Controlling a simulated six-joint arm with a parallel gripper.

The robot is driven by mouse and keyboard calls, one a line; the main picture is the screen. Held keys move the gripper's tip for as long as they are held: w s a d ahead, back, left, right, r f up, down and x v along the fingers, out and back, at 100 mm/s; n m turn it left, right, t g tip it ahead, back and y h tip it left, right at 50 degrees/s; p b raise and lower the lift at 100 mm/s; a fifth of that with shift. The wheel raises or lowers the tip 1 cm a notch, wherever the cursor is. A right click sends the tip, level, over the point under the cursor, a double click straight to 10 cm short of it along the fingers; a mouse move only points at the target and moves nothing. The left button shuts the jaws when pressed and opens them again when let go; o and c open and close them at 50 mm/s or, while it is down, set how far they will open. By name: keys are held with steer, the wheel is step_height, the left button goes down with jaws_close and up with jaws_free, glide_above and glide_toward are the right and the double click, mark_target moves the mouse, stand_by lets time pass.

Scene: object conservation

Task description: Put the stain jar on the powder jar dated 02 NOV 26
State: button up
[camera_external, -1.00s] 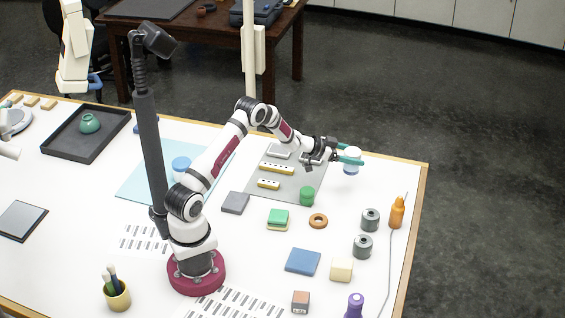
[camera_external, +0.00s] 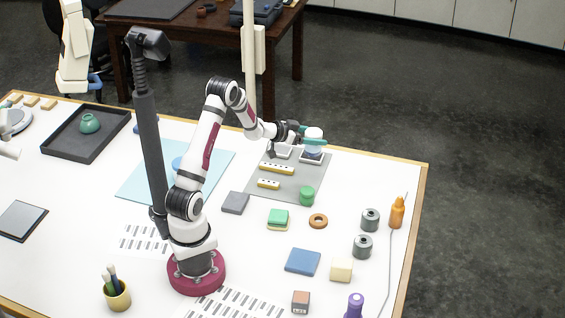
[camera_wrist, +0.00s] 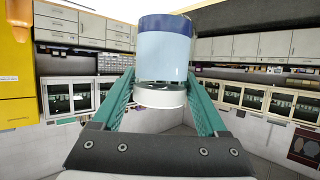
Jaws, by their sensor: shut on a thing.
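My gripper (camera_external: 312,141), with teal fingers, is shut on a jar (camera_external: 314,134) with a whitish top and a blue lower part, held above the back of the grey mat. In the wrist view the jar (camera_wrist: 165,50) shows a dark blue band, a light blue body and a white end between the fingers of my gripper (camera_wrist: 163,90). A green jar (camera_external: 307,195) stands at the grey mat's front right. No date is readable on any jar.
A grey block (camera_external: 235,202), green block (camera_external: 278,218), orange ring (camera_external: 318,221), grey spools (camera_external: 370,219) and an orange bottle (camera_external: 397,212) stand nearby.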

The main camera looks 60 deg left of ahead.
steer(key=s+a, duration=0.3)
steer(key=s+a+n+y, duration=0.1)
steer(key=s+a, duration=0.2)
steer(key=s+a+n+y, duration=0.1)
steer(key=s+a, duration=0.1)
steer(key=a, duration=0.1)
steer(key=shift+s+a+r, duration=0.25)
steer(key=shift+s+a, duration=0.15)
steer(key=s+a+n+y, duration=0.2)
steer(key=s+a, duration=0.5)
steer(key=s, duration=0.4)
steer(key=shift+r+g+y, duration=0.2)
steer(key=shift+g+y, duration=0.1)
steer(key=shift+y, duration=0.1)
steer(key=s+a+f+n+y, duration=0.1)
steer(key=s, duration=0.5)
steer(key=s+a+f+n+g+y, duration=0.1)
steer(key=s, duration=0.6)
steer(key=s+a+f+n+y, duration=0.1)
steer(key=s, duration=0.6)
steer(key=shift+a+f+n+g, duration=0.2)
steer(key=shift+n+g, duration=0.1)
steer(key=shift+n, duration=0.1)
steer(key=shift+f, duration=0.4)
steer(key=o, duration=1.5)
steer(key=shift+f, duration=0.1)
steer(key=shift+o, duration=0.2)
